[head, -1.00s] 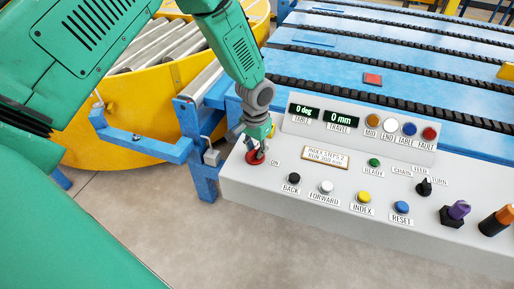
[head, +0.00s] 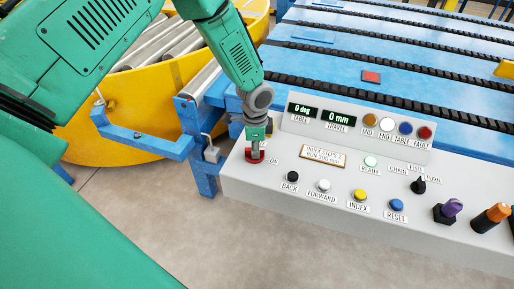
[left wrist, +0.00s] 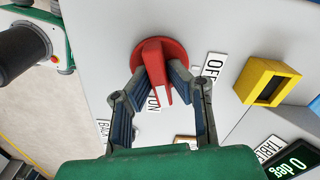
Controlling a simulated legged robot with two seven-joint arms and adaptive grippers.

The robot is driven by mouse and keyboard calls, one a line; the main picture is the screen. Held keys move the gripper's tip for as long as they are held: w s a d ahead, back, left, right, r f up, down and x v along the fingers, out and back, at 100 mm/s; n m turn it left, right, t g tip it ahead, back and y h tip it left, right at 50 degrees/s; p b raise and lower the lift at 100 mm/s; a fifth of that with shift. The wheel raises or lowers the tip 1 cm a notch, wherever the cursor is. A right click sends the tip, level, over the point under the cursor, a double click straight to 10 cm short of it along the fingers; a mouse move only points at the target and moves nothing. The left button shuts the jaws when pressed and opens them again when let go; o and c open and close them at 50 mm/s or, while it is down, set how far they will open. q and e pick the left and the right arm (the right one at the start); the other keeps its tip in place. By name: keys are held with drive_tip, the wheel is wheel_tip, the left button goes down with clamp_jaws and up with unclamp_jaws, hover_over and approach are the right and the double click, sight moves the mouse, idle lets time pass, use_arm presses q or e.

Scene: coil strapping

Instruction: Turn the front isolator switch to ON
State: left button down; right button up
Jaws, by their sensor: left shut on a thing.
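The front isolator switch (head: 255,156) is a red rotary knob at the near left corner of the grey control panel. In the left wrist view its red handle (left wrist: 153,62) stands across a round red base. The handle's white-marked end lies beside the partly covered ON label (left wrist: 154,101); the OFF label (left wrist: 213,66) is further right. My left gripper (head: 255,150) points down at the switch. In the left wrist view its fingers (left wrist: 158,82) are on both sides of the handle, shut on it. My right gripper is not in view.
The panel (head: 240,185) carries buttons, a pale lit READY lamp (head: 371,162), a black selector (head: 418,186), and purple (head: 452,208) and orange (head: 497,213) knobs. Displays (head: 338,118) read 0 deg and 0 mm. A yellow frame (left wrist: 268,80) stands near the switch. A blue conveyor lies behind.

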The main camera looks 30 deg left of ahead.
use_arm(q)
drive_tip(key=m, duration=0.3)
drive_tip(key=shift+a+m, duration=0.2)
drive_tip(key=shift+m, duration=0.1)
drive_tip(key=shift+r, duration=0.1)
idle(0.4)
drive_tip(key=c, duration=1.5)
unclamp_jaws()
drive_tip(key=shift+c, duration=0.2)
drive_tip(key=shift+a, duration=0.1)
wheel_tip(320, 180, up, 12)
drive_tip(key=shift+a, duration=0.15)
